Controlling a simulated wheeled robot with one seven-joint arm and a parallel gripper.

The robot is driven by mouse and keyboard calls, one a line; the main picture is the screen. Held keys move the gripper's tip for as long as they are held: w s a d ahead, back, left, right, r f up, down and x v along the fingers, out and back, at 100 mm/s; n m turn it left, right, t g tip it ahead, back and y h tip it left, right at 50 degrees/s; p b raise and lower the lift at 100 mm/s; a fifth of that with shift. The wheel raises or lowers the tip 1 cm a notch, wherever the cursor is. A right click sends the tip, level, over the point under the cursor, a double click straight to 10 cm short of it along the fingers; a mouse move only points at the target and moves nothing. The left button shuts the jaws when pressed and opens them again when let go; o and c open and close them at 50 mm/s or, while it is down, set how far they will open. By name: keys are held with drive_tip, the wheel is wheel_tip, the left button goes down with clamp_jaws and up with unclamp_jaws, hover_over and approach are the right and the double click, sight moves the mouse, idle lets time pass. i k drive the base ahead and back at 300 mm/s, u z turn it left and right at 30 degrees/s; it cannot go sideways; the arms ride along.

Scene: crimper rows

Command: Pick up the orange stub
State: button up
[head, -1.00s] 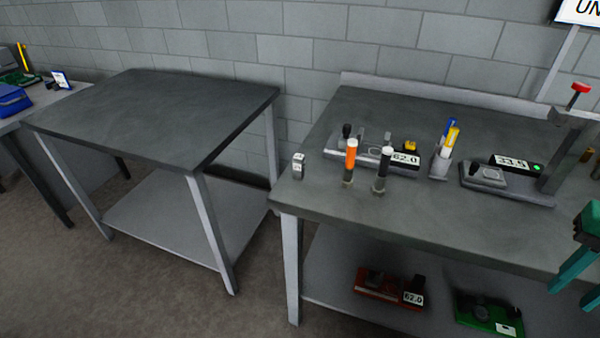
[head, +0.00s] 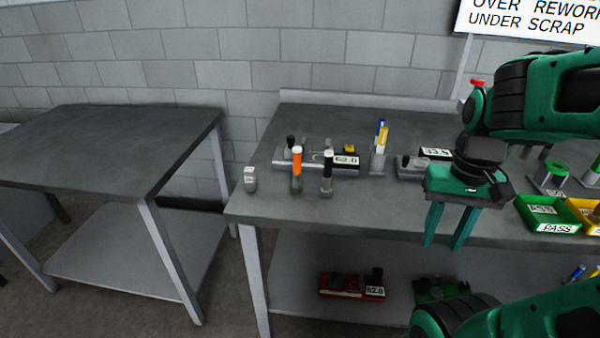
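The orange stub (head: 297,162) stands upright on the right-hand workbench, towards its left end, with a dark grey lower part. A similar stub with a black body and white top (head: 327,172) stands just to its right. My gripper (head: 448,243) points down near the bench's front edge, well to the right of the orange stub. Its two teal fingers are apart with nothing between them.
A grey device labelled 62.0 (head: 345,160) sits behind the stubs, and a small grey block (head: 250,179) to their left. A pen holder (head: 378,160), a device labelled 33.5 (head: 410,170) and a green PASS bin (head: 545,214) are further right. Another table (head: 110,150) stands at left.

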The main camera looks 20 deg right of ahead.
sight(298, 186)
drive_tip(key=z, duration=1.7)
drive_tip(key=k, duration=1.4)
drive_tip(key=u, duration=0.45)
drive_tip(key=i, duration=1)
drive_tip(key=z, duration=0.1)
